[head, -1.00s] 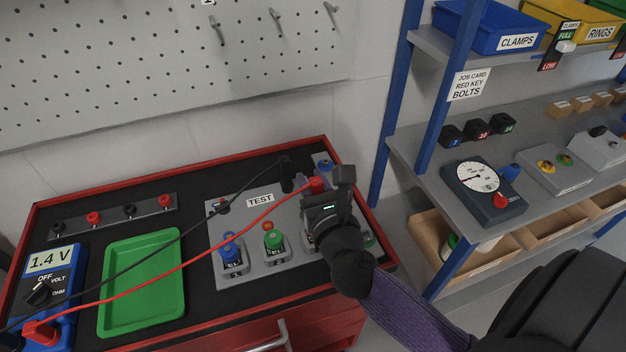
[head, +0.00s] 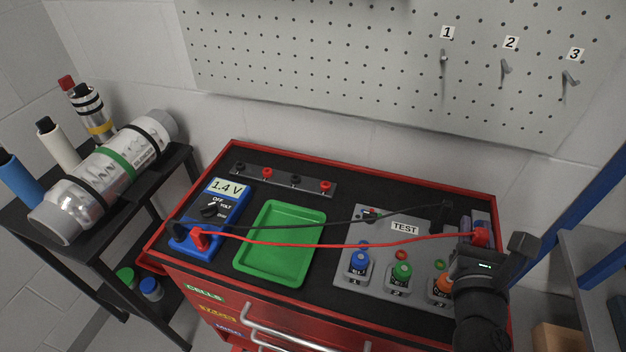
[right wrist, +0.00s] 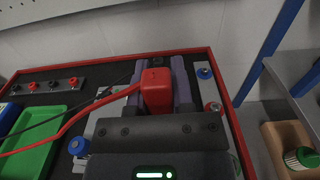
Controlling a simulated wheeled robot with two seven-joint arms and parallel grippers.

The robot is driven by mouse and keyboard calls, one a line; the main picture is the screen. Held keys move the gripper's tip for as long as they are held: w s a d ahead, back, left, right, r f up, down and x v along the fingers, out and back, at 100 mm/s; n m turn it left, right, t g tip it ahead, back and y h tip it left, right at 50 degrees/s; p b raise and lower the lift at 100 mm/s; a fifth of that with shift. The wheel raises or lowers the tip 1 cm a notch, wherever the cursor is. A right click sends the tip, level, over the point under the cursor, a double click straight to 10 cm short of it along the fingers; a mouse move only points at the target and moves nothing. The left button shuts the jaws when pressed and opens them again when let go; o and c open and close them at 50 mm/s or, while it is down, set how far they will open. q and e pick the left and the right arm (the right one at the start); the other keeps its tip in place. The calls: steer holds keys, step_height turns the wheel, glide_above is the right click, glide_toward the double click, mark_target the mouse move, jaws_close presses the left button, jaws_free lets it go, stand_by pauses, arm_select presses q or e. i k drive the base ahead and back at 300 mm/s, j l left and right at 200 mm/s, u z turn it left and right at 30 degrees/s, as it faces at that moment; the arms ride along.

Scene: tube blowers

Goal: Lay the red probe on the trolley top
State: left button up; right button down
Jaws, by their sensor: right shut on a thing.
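The red probe (right wrist: 158,92) is between the fingers of my right gripper (right wrist: 163,75) in the right wrist view, its red lead trailing left. In the head view the probe (head: 481,236) and my right gripper (head: 480,228) are over the right end of the grey TEST panel (head: 405,212). The gripper is shut on the probe. Whether the probe's tip touches anything is hidden. The red lead runs to the blue meter (head: 212,220), which reads 1.4 V. The trolley top (head: 335,212) is black with a red rim. My left gripper is not in view.
A green tray (head: 322,214) sits between the meter and the TEST panel. A black probe (head: 447,216) stands at the panel's back. A terminal strip (head: 282,179) lies along the back. Bare black top shows behind the tray. A shelf rack stands at right.

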mark_target(241, 236)
steer(key=j+u, duration=0.55)
steer(key=u, duration=0.25)
steer(key=i+j+u, duration=0.15)
steer(key=u, duration=0.25)
